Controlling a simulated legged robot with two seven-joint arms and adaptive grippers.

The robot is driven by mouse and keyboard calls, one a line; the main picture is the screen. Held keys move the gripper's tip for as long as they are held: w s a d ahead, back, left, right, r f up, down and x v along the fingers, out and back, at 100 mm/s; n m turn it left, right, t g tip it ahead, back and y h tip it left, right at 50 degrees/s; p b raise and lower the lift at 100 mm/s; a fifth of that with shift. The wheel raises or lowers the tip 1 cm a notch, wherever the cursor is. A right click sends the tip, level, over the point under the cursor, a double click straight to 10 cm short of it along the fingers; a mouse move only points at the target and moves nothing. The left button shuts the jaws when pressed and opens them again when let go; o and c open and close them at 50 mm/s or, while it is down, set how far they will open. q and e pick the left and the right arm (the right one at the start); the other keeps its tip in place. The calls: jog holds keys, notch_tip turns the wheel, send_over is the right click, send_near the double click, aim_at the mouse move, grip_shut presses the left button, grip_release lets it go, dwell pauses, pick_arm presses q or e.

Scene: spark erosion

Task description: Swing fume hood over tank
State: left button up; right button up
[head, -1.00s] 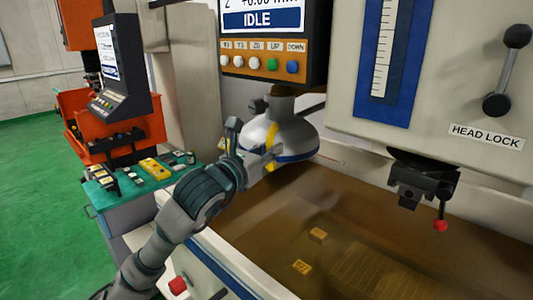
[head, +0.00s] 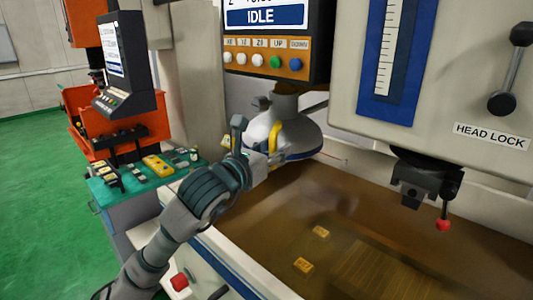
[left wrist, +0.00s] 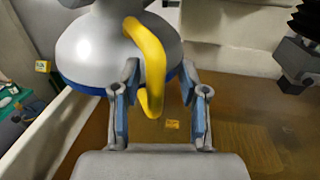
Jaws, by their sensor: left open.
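The fume hood (head: 298,134) is a grey-white dome with a blue rim at the tank's back left corner, below the control panel. Its curved yellow handle (head: 274,138) faces my left gripper (head: 250,150). In the left wrist view the hood (left wrist: 85,50) fills the upper left. The handle (left wrist: 153,70) hangs down between the two open fingers of my left gripper (left wrist: 160,98), with gaps visible on both sides. The tank (head: 262,218) holds brown liquid and lies to the right of my left arm. My right gripper is not in view.
The control panel (head: 265,55) overhangs the hood. The machine head (head: 440,70) and black tool holder (head: 425,180) with a red-tipped lever are to the right. A teal-topped cart (head: 125,185) with small items stands left. Two yellow blocks (head: 304,265) show in the tank.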

pick_arm(q)
jog(key=v, duration=1.1)
jog(key=shift+s+a, duration=0.2)
jog(key=shift+a, duration=0.1)
jog(key=shift+d, duration=0.15)
